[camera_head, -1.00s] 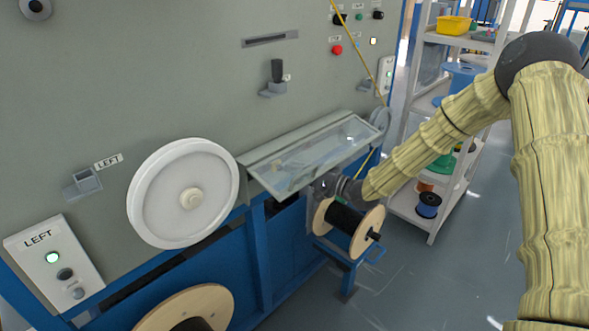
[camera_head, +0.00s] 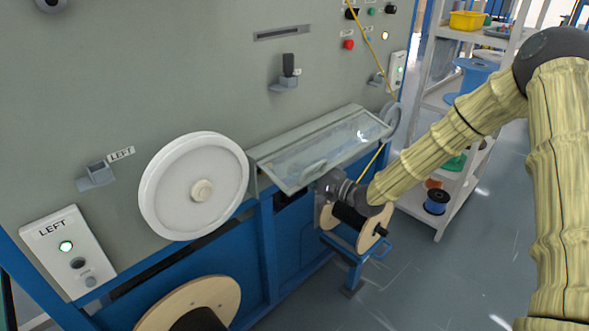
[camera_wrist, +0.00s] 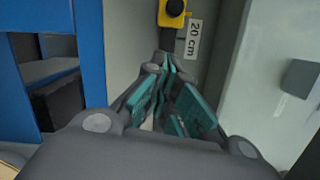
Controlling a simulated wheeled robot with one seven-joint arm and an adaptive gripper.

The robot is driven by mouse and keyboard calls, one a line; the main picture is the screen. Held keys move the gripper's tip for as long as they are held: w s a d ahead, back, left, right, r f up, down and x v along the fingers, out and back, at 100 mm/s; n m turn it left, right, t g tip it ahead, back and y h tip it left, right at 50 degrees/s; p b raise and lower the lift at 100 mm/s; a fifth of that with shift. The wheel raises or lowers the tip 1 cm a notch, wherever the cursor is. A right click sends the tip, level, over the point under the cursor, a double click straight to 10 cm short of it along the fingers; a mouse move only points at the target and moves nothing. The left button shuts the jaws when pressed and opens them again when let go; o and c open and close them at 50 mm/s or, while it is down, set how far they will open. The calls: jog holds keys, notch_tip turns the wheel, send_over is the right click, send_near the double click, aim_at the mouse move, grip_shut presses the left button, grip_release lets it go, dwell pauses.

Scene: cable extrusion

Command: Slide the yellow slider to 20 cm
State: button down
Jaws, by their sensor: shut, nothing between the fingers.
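The yellow slider (camera_wrist: 173,17) with its black round knob is at the top of the wrist view, partly cut off by the frame edge. A white "20 cm" label (camera_wrist: 193,40) is on the grey panel beside and just below the slider's lower edge in the picture. My gripper (camera_wrist: 167,68) has teal finger pads and is shut and empty, its tips a little below the slider in the picture; contact cannot be made out. In the head view my gripper (camera_head: 330,187) is by the front edge of the machine's clear cover, and the slider is hidden.
The clear cover (camera_head: 330,145) slopes out above my gripper. A wooden spool (camera_head: 369,238) on a blue stand is just below it. The blue machine frame (camera_wrist: 92,55) is at the left in the wrist view. A shelf rack (camera_head: 458,205) stands right; the floor is open.

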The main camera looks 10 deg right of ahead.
jog(key=v, duration=1)
jog(key=c, duration=1.9)
grip_release()
jog(key=shift+s+d+f, duration=0.1)
jog(key=shift+s+d, duration=0.05)
jog(key=o, duration=0.5)
jog(key=a+m+b, duration=0.1)
jog(key=s+a+f+y+b, duration=0.1)
jog(key=a+b, duration=0.1)
jog(key=a+m+b, duration=0.1)
jog(key=shift+s+a+f+m+y, duration=0.2)
jog(key=shift+a+f+m+y, duration=0.1)
jog(key=shift+a+y, duration=0.1)
jog(key=shift+o, duration=0.2)
jog(key=s+r+b+x, duration=0.1)
jog(key=x, duration=1)
jog(key=shift+w+a+m, duration=0.15)
jog(key=shift+a+m, duration=0.15)
jog(key=shift+a, duration=0.2)
jog(key=shift+c, duration=0.5)
grip_shut()
